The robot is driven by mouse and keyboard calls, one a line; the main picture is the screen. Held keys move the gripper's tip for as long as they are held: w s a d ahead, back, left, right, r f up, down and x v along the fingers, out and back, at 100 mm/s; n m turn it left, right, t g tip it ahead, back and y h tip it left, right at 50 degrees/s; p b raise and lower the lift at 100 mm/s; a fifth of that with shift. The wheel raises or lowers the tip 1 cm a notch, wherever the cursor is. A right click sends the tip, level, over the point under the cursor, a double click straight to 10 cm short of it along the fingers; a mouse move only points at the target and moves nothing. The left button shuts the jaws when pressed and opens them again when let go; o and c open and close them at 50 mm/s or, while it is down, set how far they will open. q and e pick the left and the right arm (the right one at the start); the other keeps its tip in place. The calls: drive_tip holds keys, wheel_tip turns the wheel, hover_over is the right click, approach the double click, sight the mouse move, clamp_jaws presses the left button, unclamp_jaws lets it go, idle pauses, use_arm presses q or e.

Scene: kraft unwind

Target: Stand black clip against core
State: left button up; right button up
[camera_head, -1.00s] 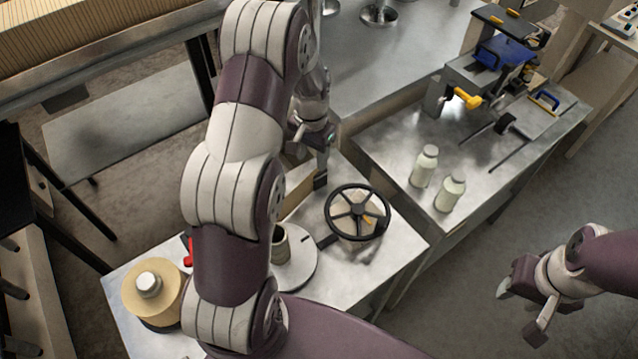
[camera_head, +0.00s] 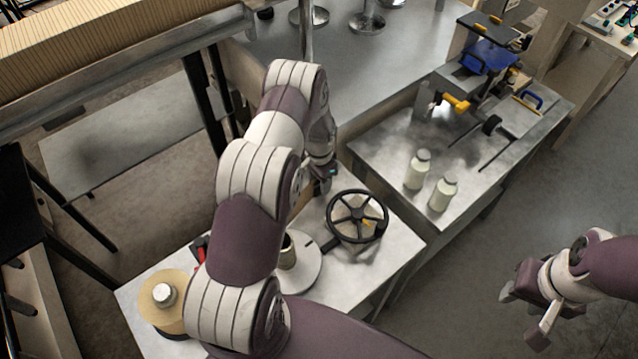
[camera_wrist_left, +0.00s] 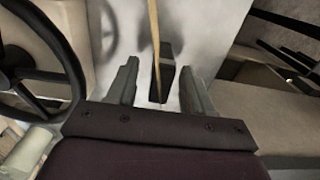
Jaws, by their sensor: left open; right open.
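In the left wrist view a black block, probably the black clip (camera_wrist_left: 167,72), sits between my left gripper's two fingers (camera_wrist_left: 158,67), apart from both. A thin tan strip (camera_wrist_left: 154,35) runs down beside it. My left gripper also shows in the head view (camera_head: 326,178), low over the back of the metal table behind the handwheel; its fingertips are unclear there. A tan-grey tube, probably the core (camera_head: 287,250), stands on a pale round disc (camera_head: 310,268), partly hidden by my left arm. My right gripper (camera_head: 519,318) is open and empty over the floor at right.
A black handwheel (camera_head: 357,216) stands right of the disc. A kraft roll (camera_head: 160,318) with a white knob is at the table's front left. Two pale bottles (camera_head: 417,170) (camera_head: 443,194) stand on the neighbouring metal bench (camera_head: 385,145). The table's front right is clear.

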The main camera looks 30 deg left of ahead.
use_arm(q)
drive_tip(key=shift+w+f, duration=0.1)
drive_tip(key=shift+f, duration=0.1)
drive_tip(key=shift+r, duration=0.1)
drive_tip(key=c, duration=0.7)
clamp_jaws()
